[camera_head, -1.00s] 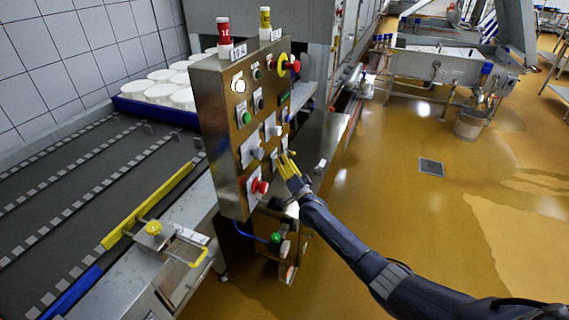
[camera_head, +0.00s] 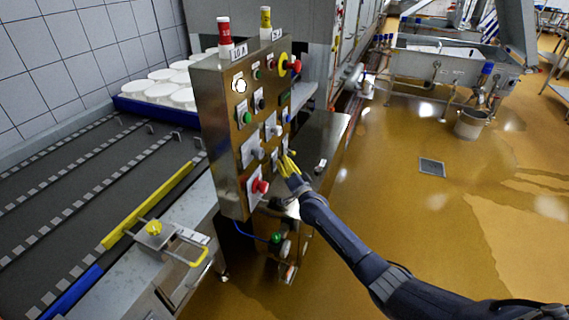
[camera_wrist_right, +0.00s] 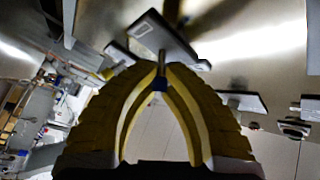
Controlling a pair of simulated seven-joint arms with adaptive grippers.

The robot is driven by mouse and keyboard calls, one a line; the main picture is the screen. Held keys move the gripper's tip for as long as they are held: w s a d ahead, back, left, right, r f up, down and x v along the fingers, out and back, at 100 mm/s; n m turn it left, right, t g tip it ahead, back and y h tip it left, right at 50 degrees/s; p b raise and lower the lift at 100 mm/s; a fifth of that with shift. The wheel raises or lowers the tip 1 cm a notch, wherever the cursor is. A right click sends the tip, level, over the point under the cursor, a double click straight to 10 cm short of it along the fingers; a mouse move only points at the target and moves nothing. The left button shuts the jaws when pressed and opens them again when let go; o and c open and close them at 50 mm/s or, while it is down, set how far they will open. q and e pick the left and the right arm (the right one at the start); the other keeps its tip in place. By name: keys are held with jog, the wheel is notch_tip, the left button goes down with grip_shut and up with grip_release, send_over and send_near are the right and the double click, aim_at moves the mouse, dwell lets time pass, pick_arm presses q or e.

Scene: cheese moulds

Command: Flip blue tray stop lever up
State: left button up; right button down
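The steel control panel (camera_head: 228,150) stands upright beside the conveyor, with lamps, knobs and small plates on its face. My right gripper (camera_head: 285,157) has yellow fingers and is at the lower right of the panel face. In the right wrist view its fingertips (camera_wrist_right: 160,82) come together around a small lever with a blue sleeve (camera_wrist_right: 159,84). The lever's metal shaft runs up to a plate (camera_wrist_right: 152,38) on the panel. In the head view the fingers cover this lever. The blue tray (camera_head: 154,110) holds white moulds at the conveyor's far end. My left gripper is out of view.
A red knob (camera_head: 260,186) sits close left of and below my right gripper. A red stop button (camera_head: 295,66) is higher up. A conveyor (camera_head: 85,185) with a yellow guide rail (camera_head: 150,204) lies left. Open floor (camera_head: 400,210) lies right.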

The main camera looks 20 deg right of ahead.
jog(key=shift+w+d+r+n, duration=0.15)
jog(key=shift+d+r+n, duration=0.05)
jog(key=shift+r+n, duration=0.2)
jog(key=c, duration=1.7)
grip_release()
jog(key=shift+c, duration=0.2)
jog(key=o, duration=0.4)
jog(key=shift+f, duration=0.1)
jog(key=shift+c, duration=0.2)
jog(key=shift+s+f, duration=0.2)
jog(key=shift+s, duration=0.45)
jog(key=v, duration=1)
jog(key=shift+s+r, duration=0.25)
jog(key=shift+s, duration=0.2)
jog(key=shift+d, duration=0.1)
